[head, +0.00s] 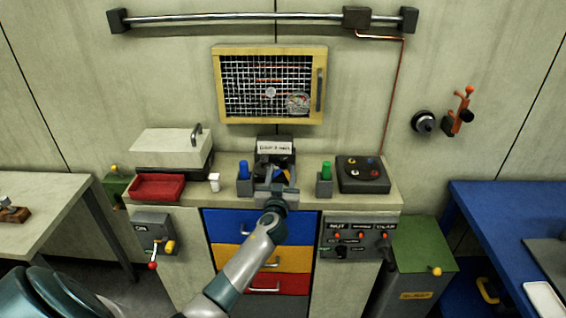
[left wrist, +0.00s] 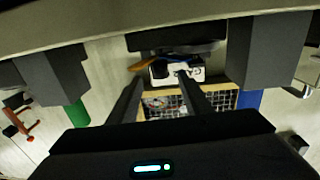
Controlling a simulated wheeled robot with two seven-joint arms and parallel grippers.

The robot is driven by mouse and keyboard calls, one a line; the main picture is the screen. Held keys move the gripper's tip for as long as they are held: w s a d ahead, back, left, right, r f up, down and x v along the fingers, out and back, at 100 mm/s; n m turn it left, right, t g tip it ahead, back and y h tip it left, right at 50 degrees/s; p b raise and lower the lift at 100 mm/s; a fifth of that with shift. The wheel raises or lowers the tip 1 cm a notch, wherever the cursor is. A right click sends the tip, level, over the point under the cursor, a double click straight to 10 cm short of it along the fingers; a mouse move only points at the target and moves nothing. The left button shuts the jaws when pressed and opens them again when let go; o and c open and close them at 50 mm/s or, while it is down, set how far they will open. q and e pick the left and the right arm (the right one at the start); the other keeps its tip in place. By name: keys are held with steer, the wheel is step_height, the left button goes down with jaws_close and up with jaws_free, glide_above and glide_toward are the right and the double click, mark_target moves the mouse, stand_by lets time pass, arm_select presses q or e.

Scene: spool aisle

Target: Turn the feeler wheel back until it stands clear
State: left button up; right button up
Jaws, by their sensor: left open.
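A dark device with a white label (head: 275,148) stands at the middle of the bench, with small blue and orange parts inside. The feeler wheel cannot be clearly told apart there, as my gripper partly covers the device. My left gripper (head: 277,187) is at the front of this device. In the left wrist view, the two dark fingers (left wrist: 160,95) stand apart with nothing visibly held between them. Beyond them are the white label (left wrist: 177,72) and an orange piece (left wrist: 145,63). Contact cannot be told. My right gripper is not in view.
A blue-topped post (head: 243,170) and a green-topped post (head: 326,172) flank the device closely. A red tray (head: 157,187) and a white cup (head: 214,182) lie left, a black box with coloured buttons (head: 362,174) right. A mesh-fronted cabinet (head: 320,85) hangs behind.

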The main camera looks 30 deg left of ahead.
mark_target(283, 165)
arm_select(q)
steer(key=shift+p+x, duration=0.35)
steer(key=shift+x, duration=1.95)
steer(key=shift+f, duration=0.1)
jaws_close()
